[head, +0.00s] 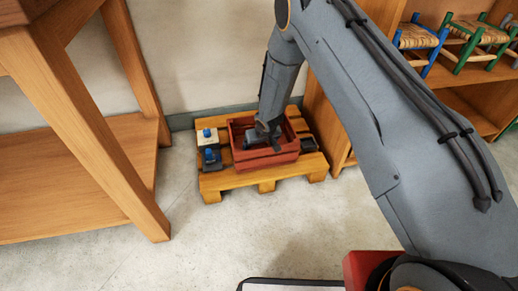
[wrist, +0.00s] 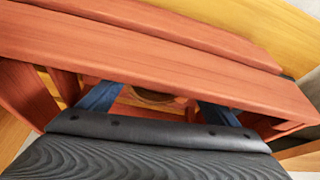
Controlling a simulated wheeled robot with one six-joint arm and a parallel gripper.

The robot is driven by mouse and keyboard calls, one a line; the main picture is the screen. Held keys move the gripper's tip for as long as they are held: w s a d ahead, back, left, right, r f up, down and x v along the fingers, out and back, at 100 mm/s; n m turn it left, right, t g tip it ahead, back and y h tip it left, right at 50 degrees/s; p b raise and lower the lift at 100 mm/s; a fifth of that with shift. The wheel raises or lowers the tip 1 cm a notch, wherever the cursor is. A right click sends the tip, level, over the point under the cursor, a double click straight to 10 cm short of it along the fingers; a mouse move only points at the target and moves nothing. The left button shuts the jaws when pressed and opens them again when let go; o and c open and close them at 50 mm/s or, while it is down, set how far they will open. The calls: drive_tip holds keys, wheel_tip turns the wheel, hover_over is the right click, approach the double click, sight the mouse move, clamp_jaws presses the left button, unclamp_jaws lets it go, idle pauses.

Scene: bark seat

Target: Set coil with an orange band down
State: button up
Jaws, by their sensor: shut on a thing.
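My gripper (wrist: 158,102) is lowered into a red slatted crate (head: 268,163), which stands on a yellow wooden pallet (head: 240,181). In the wrist view its two blue fingers are apart, partly hidden behind the crate's wall (wrist: 150,62). A small brown curved piece of the coil (wrist: 152,96) shows between the fingers, low inside the crate. The gripper is shut on it. Its orange band cannot be made out, and I cannot tell whether the coil touches the crate's floor. In the head view the coil is hidden by the gripper and crate.
Left of the crate on the pallet are a pale block with a blue top (head: 206,138) and a dark item with blue (head: 211,158). A dark item (head: 308,144) lies to the right. A wooden table (head: 75,110) and a shelf with small stools (head: 418,37) flank the pallet.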

drive_tip(key=shift+w+d+f, duration=0.1)
drive_tip(key=shift+f, duration=0.1)
drive_tip(key=o, duration=1)
